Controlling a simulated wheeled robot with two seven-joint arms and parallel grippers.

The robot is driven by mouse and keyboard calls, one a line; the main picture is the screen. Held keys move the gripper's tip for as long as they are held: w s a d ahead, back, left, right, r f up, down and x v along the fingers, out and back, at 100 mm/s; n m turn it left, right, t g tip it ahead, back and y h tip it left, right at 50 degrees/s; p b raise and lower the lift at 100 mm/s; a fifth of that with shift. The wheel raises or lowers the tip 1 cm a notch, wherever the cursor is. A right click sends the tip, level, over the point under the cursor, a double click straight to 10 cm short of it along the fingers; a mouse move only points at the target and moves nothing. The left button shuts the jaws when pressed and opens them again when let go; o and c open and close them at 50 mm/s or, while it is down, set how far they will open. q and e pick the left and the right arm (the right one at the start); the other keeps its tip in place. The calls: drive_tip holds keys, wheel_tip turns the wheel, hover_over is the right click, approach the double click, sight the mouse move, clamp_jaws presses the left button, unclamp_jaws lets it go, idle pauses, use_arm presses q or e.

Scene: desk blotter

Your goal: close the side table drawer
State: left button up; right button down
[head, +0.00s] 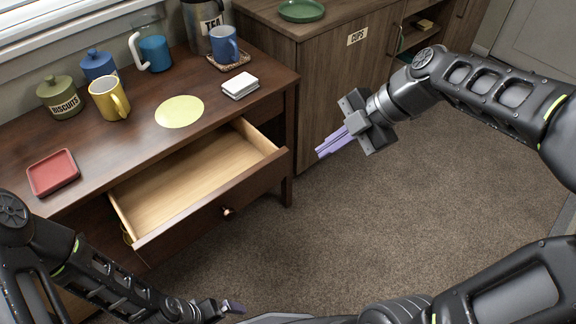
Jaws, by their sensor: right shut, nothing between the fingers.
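The side table (140,139) is dark brown wood and stands at the left. Its drawer (215,200) is pulled out, showing an empty pale wooden inside. A small round knob (227,210) sits on the drawer's dark front. My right gripper (320,152) has purple fingers, is shut and empty, and is held in the air to the right of the drawer, apart from it. My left gripper (238,307) is low at the bottom edge, in front of and below the drawer front.
On the table top are a red tray (53,173), a yellow mug (109,99), a green biscuit jar (59,97), a yellow round mat (180,111), white coasters (240,86) and a blue mug (224,45). A brown cabinet (340,85) stands behind. Carpet (330,225) before the drawer is clear.

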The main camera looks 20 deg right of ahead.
drive_tip(key=b, duration=0.2)
approach(272, 168)
drive_tip(key=x, duration=0.4)
drive_tip(key=shift+w+a+f, duration=0.15)
drive_tip(key=shift+f, duration=0.1)
idle(0.4)
